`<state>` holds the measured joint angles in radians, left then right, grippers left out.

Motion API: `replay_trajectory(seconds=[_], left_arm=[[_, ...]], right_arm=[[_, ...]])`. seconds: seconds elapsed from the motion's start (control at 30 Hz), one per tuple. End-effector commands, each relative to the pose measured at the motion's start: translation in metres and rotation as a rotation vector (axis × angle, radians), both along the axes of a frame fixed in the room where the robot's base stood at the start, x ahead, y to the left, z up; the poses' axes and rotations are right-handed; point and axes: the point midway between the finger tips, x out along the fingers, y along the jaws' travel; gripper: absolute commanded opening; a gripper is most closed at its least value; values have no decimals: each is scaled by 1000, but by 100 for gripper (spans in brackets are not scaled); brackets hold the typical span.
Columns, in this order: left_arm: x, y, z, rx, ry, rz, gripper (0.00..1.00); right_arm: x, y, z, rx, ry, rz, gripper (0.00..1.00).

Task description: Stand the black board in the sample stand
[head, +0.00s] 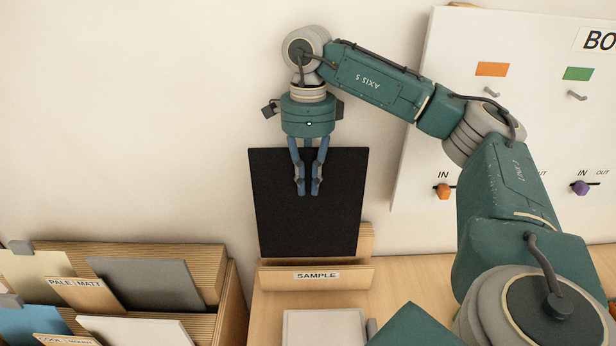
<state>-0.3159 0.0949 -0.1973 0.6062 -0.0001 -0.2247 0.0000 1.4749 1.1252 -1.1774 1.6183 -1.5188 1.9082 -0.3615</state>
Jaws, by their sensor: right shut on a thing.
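The black board (308,222) is upright at the sample stand (345,277), a wooden holder with a "SAMPLE" label on its front. The board's lower edge is hidden behind the stand's front lip, and the wooden back shows to its right. I cannot tell whether the board rests on the stand's bottom. My right gripper (308,190) points down, with its blue fingers over the upper middle of the board. It is shut on the black board. My left gripper is not in view.
A wooden rack (232,300) with grey, white, blue and cream boards and labelled dividers stands at the left. A pale grey square (323,328) lies in front of the stand. A white wall panel (425,150) with pegs and knobs is at the right.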

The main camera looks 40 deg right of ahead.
Motion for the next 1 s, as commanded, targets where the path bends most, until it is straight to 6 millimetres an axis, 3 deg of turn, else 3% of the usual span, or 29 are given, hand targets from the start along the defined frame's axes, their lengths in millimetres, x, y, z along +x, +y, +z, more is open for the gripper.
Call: replay_trajectory(seconds=[0.17,0.43,1.0], left_arm=[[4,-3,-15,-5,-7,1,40],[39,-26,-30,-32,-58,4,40],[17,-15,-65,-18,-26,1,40]], right_arm=[[0,0,-21,0,1,1,0],[-1,0,-45,0,3,2,0],[0,0,-92,0,3,2,0]])
